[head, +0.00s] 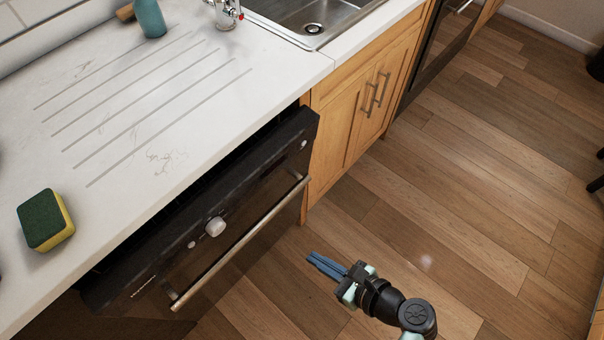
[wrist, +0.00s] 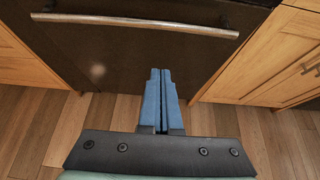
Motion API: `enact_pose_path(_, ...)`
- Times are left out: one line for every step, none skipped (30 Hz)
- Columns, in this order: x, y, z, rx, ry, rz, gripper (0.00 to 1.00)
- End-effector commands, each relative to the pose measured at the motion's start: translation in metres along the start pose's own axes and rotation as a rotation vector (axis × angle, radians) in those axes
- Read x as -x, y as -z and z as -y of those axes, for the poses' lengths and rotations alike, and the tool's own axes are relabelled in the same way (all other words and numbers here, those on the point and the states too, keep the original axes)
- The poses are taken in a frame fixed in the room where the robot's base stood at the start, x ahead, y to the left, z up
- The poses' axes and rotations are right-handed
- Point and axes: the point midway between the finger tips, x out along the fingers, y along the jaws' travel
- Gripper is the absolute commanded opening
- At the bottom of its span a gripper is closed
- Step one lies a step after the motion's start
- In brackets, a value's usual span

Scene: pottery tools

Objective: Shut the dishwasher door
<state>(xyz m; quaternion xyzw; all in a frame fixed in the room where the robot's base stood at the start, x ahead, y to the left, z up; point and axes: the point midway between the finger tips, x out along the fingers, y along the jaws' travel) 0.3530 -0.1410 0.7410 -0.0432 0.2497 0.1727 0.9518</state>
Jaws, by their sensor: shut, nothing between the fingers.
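The dishwasher door (head: 235,245) is black, with a silver bar handle (head: 240,243) and a pale round knob (head: 215,226) on its front. It sits under the counter and leans out at the top, slightly open, with a dark gap behind its upper edge. In the wrist view the dark door (wrist: 125,60) fills the top middle, with the handle (wrist: 140,24) across it. My gripper (head: 312,260) is over the floor, in front and to the right of the door, pointing toward it. Its blue fingers (wrist: 161,75) are together and empty, with no visible contact with the door.
The white counter (head: 130,110) holds a green and yellow sponge (head: 46,220), a teal bottle (head: 149,18) and the sink (head: 310,20). Wooden cabinets (head: 350,110) stand right of the dishwasher. The wooden floor (head: 460,170) is clear around my gripper.

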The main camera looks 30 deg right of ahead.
Motion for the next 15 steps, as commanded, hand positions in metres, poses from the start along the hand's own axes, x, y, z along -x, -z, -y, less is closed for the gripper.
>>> enact_pose_path(0.001, 0.002, -0.003, 0.001, 0.006, 0.014, 0.00)
enact_pose_path(0.001, 0.001, -0.003, 0.001, 0.009, 0.019, 0.00)
enact_pose_path(-0.001, 0.001, -0.004, 0.000, 0.011, 0.024, 0.00)
enact_pose_path(-0.002, 0.000, -0.004, 0.000, 0.011, 0.027, 0.00)
enact_pose_path(-0.005, 0.000, -0.004, 0.001, 0.011, 0.028, 0.00)
enact_pose_path(-0.009, -0.001, -0.004, 0.001, 0.010, 0.028, 0.00)
enact_pose_path(-0.014, -0.001, -0.003, 0.001, 0.010, 0.028, 0.00)
enact_pose_path(-0.018, 0.000, -0.003, 0.001, 0.010, 0.027, 0.00)
enact_pose_path(-0.026, 0.000, -0.004, 0.001, 0.008, 0.026, 0.00)
enact_pose_path(-0.032, 0.000, -0.003, 0.001, 0.009, 0.026, 0.00)
enact_pose_path(-0.039, 0.000, -0.003, 0.001, 0.008, 0.026, 0.00)
enact_pose_path(-0.048, -0.001, -0.004, 0.001, 0.007, 0.026, 0.00)
enact_pose_path(-0.054, -0.001, -0.004, 0.001, 0.007, 0.026, 0.00)
enact_pose_path(-0.061, -0.001, -0.003, 0.001, 0.008, 0.027, 0.00)
enact_pose_path(-0.070, -0.001, -0.003, 0.000, 0.007, 0.026, 0.00)
